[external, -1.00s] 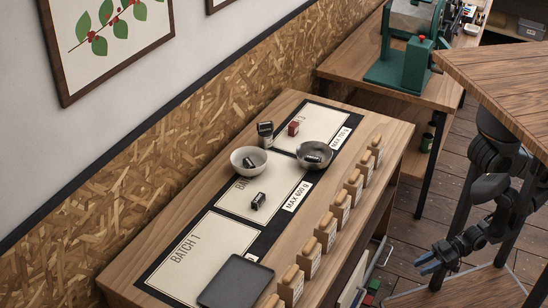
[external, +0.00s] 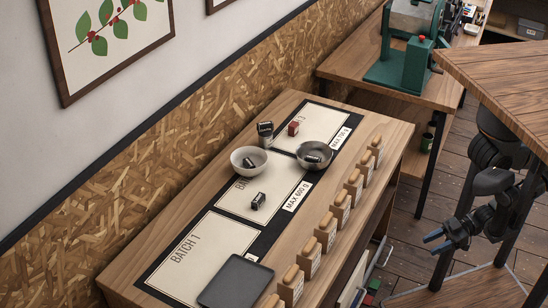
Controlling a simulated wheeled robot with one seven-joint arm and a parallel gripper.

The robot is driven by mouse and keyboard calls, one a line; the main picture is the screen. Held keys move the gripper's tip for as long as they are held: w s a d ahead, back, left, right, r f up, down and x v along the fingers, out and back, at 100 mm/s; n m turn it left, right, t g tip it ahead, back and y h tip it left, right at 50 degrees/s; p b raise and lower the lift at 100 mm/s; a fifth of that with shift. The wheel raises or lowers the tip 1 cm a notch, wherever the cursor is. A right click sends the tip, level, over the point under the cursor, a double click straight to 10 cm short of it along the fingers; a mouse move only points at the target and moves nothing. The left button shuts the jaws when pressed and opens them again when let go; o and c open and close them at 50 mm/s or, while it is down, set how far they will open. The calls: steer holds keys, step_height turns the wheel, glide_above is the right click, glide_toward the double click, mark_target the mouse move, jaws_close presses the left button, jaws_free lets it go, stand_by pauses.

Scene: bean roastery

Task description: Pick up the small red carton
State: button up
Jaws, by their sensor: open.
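The small red carton (external: 293,129) stands on the cream panel of the far batch mat (external: 318,115), toward the far end of the long wooden table. It is upright, with nothing touching it that I can see. My gripper (external: 434,243) is at the lower right, off the table's right side and well away from the carton. Its blue-tipped fingers are apart and empty.
A dark canister (external: 265,133) stands close left of the carton. A metal bowl (external: 315,154) and a white bowl (external: 248,159) hold dark items. A wooden counter (external: 505,75) overhangs my arm.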

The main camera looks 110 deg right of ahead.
steer(key=o, duration=0.5)
steer(key=shift+c, duration=0.2)
